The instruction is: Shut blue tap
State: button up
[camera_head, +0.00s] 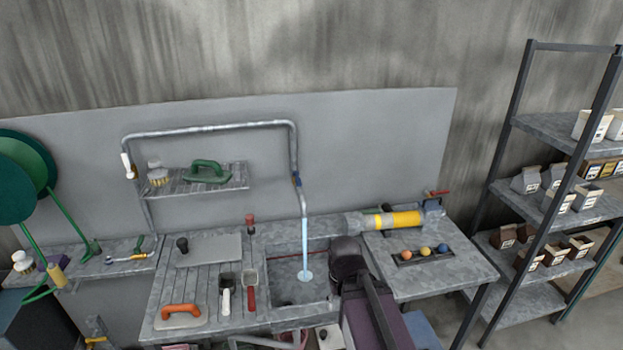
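A small blue tap (297,181) sits on the grey metal pipe, on its right-hand downward leg above the sink. It is too small for me to make out its handle position well. Below it, a pale blue stream of water (305,245) runs from the pipe's end down into the grey sink (290,290). My dark arm stands in front of the sink's right side and hides part of it. I cannot make out my gripper's fingers anywhere in this view.
The pipe (210,129) arches over a small shelf (200,184) with brushes and a green float. A yellow-banded cylinder (390,220) lies right of the sink, behind colored balls. An orange-handled float (181,312) lies at front left. Metal shelving (550,215) stands right.

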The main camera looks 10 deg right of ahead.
aim_at(296, 174)
jog(key=u, duration=0.15)
jog(key=i, duration=0.95)
jog(key=z, duration=0.1)
